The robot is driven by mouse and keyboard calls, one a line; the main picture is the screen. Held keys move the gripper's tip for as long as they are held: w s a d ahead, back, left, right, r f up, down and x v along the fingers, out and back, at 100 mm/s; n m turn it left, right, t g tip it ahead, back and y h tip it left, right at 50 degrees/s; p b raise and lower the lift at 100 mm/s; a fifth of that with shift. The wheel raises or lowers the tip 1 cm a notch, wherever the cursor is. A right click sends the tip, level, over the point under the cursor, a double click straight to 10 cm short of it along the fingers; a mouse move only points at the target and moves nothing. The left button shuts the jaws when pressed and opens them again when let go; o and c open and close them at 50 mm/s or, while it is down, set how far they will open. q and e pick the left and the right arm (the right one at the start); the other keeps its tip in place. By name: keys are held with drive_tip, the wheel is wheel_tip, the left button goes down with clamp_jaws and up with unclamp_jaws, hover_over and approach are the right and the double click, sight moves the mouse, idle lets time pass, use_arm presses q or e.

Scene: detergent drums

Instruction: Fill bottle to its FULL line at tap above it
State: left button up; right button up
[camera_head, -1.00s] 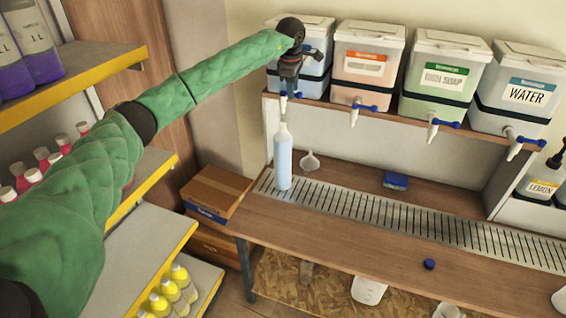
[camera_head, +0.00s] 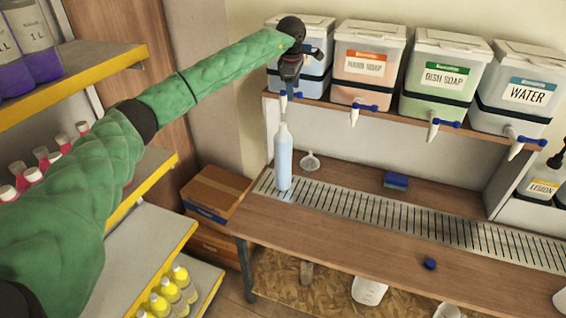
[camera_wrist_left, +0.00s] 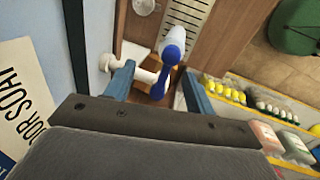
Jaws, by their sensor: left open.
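The bottle (camera_head: 283,160) stands upright on the slotted drip grate, below the tap of the leftmost drum. It looks pale blue; its FULL line and liquid level are too small to make out. A thin pale streak shows between the tap (camera_head: 284,96) and the bottle's mouth; I cannot tell whether it is flowing liquid. My left gripper (camera_head: 290,68) is at this tap, in front of the drum (camera_head: 311,88). In the left wrist view the open fingers (camera_wrist_left: 158,85) are on either side of the tap's blue handle (camera_wrist_left: 170,55). My right gripper is out of view.
More drums with blue-handled taps stand right along the shelf: orange-labelled (camera_head: 366,68), DISH SOAP (camera_head: 440,78) and WATER (camera_head: 520,92). A funnel (camera_head: 310,161), blue sponge (camera_head: 395,181) and blue cap (camera_head: 430,264) lie on the bench. Stocked shelves (camera_head: 95,80) stand left; a cardboard box (camera_head: 218,190) is beside the bench.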

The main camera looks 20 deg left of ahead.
use_arm(q)
drive_tip(key=shift+r, duration=0.1)
drive_tip(key=shift+s+r, duration=0.15)
drive_tip(key=shift+r, duration=1.05)
drive_tip(key=shift+s+r+p, duration=0.15)
drive_tip(key=shift+r+p, duration=0.2)
drive_tip(key=shift+r, duration=0.55)
